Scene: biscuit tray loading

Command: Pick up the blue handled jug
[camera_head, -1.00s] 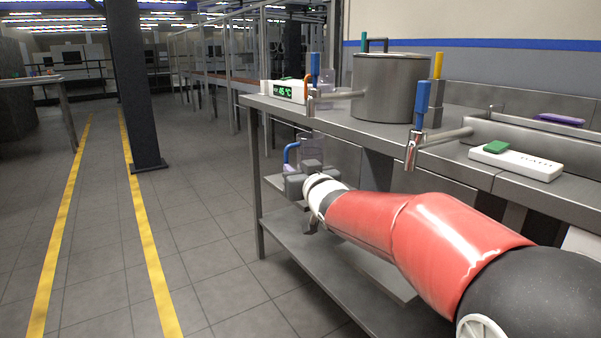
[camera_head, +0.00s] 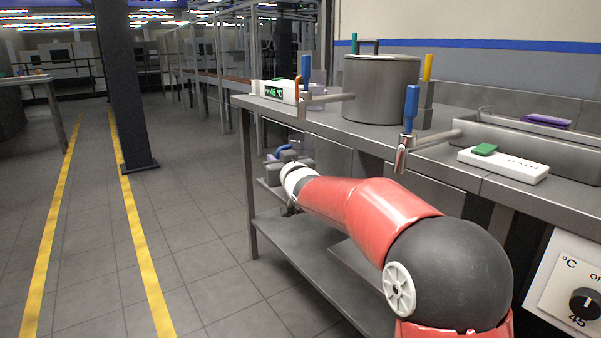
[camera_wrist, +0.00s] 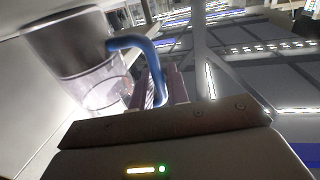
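The blue handled jug is a clear vessel that fills the upper left of the wrist view (camera_wrist: 98,88). Its blue handle (camera_wrist: 130,42) curves down between the two fingers of my gripper (camera_wrist: 162,88). The fingers stand apart on either side of the handle, and I cannot tell whether they press on it. In the head view the blue handle (camera_head: 284,150) shows just beyond my gripper (camera_head: 279,172), below the worktop's left end. My gripper and wrist hide most of the jug there.
The steel worktop (camera_head: 338,124) is above and right of my gripper, with a lower shelf (camera_head: 290,240) beneath. A large pot (camera_head: 380,90), blue-handled taps (camera_head: 410,110), a thermometer box (camera_head: 278,91) and a white box (camera_head: 503,165) are along the worktop. Floor at left (camera_head: 90,230) is clear.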

